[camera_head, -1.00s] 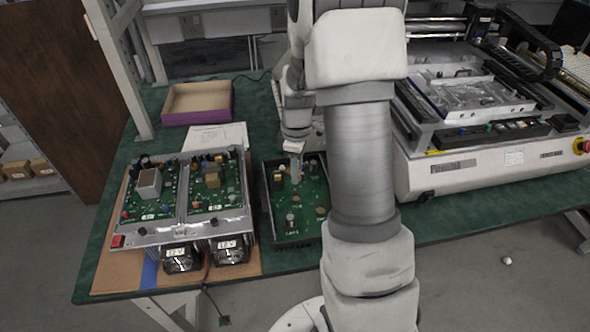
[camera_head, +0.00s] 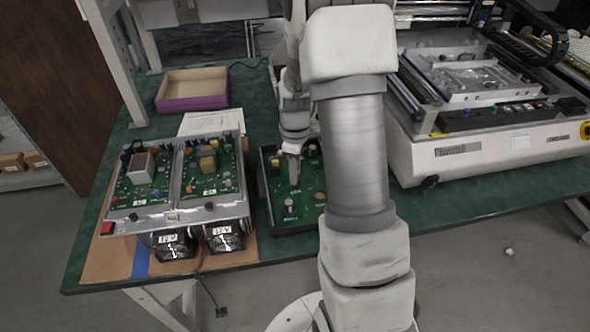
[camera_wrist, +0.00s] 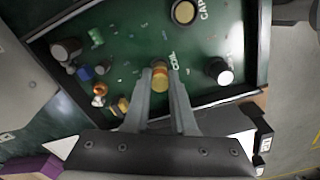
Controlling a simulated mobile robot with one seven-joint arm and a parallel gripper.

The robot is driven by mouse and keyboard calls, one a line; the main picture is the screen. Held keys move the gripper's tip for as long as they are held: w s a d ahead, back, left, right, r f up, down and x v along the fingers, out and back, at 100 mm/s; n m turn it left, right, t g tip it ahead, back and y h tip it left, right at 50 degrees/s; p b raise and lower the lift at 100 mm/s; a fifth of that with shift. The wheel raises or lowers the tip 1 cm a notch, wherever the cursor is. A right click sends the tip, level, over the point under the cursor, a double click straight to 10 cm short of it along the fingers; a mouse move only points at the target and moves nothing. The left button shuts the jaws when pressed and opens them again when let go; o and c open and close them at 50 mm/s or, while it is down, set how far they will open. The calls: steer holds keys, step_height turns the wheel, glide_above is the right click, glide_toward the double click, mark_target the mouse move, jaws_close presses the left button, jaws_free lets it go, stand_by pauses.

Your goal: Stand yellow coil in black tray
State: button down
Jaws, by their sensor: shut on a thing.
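The black tray (camera_head: 264,208) lies on the green bench in the middle of the head view, with a green circuit board in its floor. In the wrist view its dark wall (camera_wrist: 264,50) runs along the right. My gripper (camera_wrist: 160,76) is over the board, its fingers pointing down into the tray; it also shows in the head view (camera_head: 293,175). It is shut on the yellow coil (camera_wrist: 160,79), which sits between the fingertips beside a printed COIL label. Whether the coil's base touches the board cannot be told. In the head view the coil is not distinguishable.
On the board, a black capacitor (camera_wrist: 218,71), a round capacitor (camera_wrist: 184,12) and several smaller parts stand around the fingers. A metal unit with two boards (camera_head: 180,190) is left of the tray. A purple-sided box (camera_head: 192,90) lies behind; a large white machine (camera_head: 480,150) is right.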

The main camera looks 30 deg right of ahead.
steer(key=shift+f+b, duration=0.5)
steer(key=shift+f, duration=0.2)
stand_by(1.3)
steer(key=c, duration=0.7)
jaws_free()
steer(key=c, duration=0.3)
steer(key=shift+r+p, duration=2.6)
steer(key=shift+r, duration=0.95)
